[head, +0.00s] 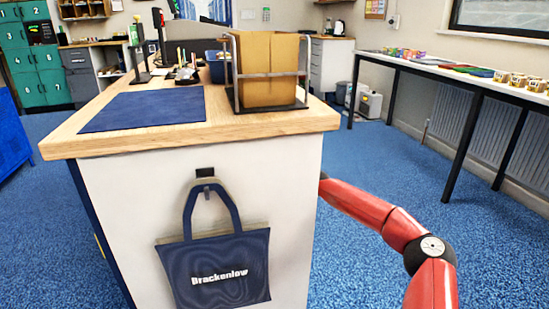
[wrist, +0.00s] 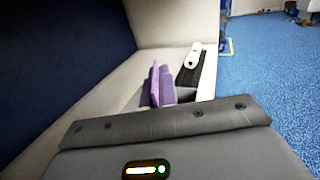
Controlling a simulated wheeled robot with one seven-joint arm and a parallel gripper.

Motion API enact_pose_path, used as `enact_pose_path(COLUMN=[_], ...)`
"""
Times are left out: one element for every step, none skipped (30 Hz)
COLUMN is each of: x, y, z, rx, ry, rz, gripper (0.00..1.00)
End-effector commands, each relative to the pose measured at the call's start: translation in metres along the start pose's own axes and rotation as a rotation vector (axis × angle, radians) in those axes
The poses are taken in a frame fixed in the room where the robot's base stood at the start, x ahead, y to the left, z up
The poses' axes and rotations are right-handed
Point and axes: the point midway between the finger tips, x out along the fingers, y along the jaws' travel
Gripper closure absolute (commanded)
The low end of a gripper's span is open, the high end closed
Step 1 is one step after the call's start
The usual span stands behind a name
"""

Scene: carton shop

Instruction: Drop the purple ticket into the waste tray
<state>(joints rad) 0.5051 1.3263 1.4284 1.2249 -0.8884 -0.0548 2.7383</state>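The purple ticket (wrist: 156,84) shows in the wrist view just beyond the dark grey body of my gripper. It stands between my fingers, beside a dark finger with a pale tip. My gripper (wrist: 174,78) appears shut on it, though the lower part of the grip is hidden by the gripper body. In the head view, my red arm reaches behind the right side of the counter, which hides my gripper and the ticket. I cannot make out a waste tray in either view.
The wooden counter (head: 250,124) carries a blue mat (head: 145,110) and a metal rack with brown cartons (head: 268,68). A navy bag (head: 217,265) hangs on its front panel. A long table (head: 470,82) with small goods stands at the right. Blue carpet lies free between them.

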Motion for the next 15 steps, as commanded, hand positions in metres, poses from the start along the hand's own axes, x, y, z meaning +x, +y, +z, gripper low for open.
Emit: enact_pose_path(x=[0.0000, 0.0001, 0.0000, 0.0000, 0.0000, 0.0000, 0.0000, 0.0000, 0.0000, 0.0000, 0.0000, 0.0000, 0.0000, 0.0000, 0.0000], y=[0.0000, 0.0000, 0.0000, 0.0000, 0.0000, 0.0000, 0.0000, 0.0001, 0.0000, 0.0000, 0.0000, 0.0000, 0.0000, 0.0000, 0.0000], z=[-0.0035, -0.0045, -0.0056, -0.0065, -0.0073, -0.0085, -0.0094, -0.0102, -0.0115, -0.0121, -0.0121, -0.0114, -0.0111, -0.0111, -0.0111], rx=[0.000, 0.000, 0.000, 0.001, 0.001, 0.001, 0.000, 0.000, 0.001, 0.001, 0.001, 0.000, 0.000, 0.000, 0.000], ry=[0.000, 0.000, 0.000, 0.000, 0.000, 0.000, 0.000, 0.000, 0.000, 0.000, 0.000, 0.000, 0.000, 0.000, 0.000], rz=[0.000, 0.000, 0.000, 0.000, 0.000, 0.000, 0.000, 0.000, 0.000, 0.000, 0.000, 0.000, 0.000, 0.000, 0.000], gripper=[1.00, 1.00, 1.00, 1.00, 1.00, 1.00, 1.00, 1.00, 1.00, 1.00, 1.00, 1.00, 1.00, 0.97, 0.92])
